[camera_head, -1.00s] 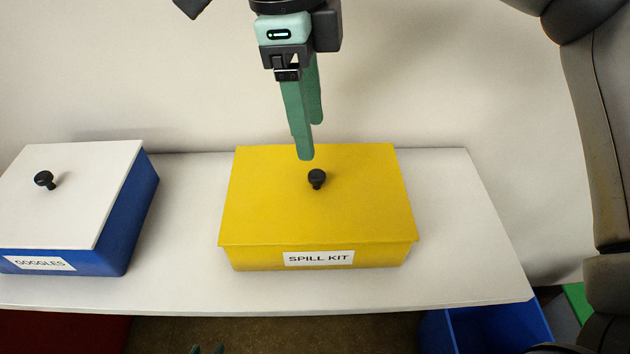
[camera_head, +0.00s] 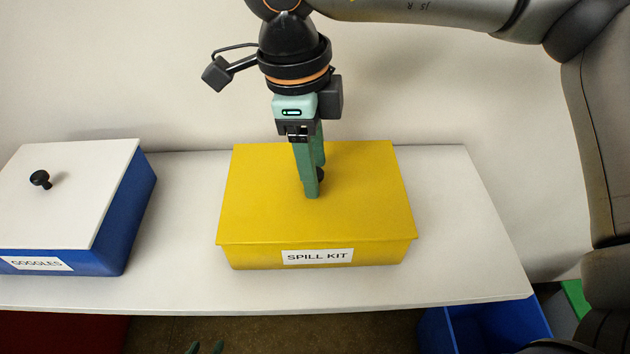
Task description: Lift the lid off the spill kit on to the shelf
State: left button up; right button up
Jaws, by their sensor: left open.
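The yellow spill kit box (camera_head: 250,258) stands on the white shelf, its flat yellow lid (camera_head: 260,200) in place on top. The lid's black knob (camera_head: 321,175) is mostly hidden behind a finger of my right gripper (camera_head: 315,182). That gripper points down with its green fingers at the knob, one in front and one behind; I cannot tell whether they touch it. Only the green fingertips of my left gripper (camera_head: 206,348) show at the bottom edge, open, below the shelf's front edge.
The white shelf (camera_head: 460,225) has bare room right of the spill kit and a gap to its left. A blue goggles box (camera_head: 130,215) with a white lid and black knob stands at the left. A blue bin (camera_head: 480,330) is below the shelf at the right.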

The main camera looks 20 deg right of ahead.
grip_shut()
jog(key=shift+r, duration=0.15)
dwell(0.4)
jog(key=shift+r, duration=0.25)
notch_tip(320, 180, up, 2)
jog(key=shift+r, duration=0.15)
jog(key=s+a+r+p, duration=0.1)
jog(key=s+a+r, duration=0.2)
jog(key=a+r, duration=0.7)
jog(key=a, duration=0.3)
jog(key=shift+s+a, duration=0.15)
jog(key=shift+a, duration=0.15)
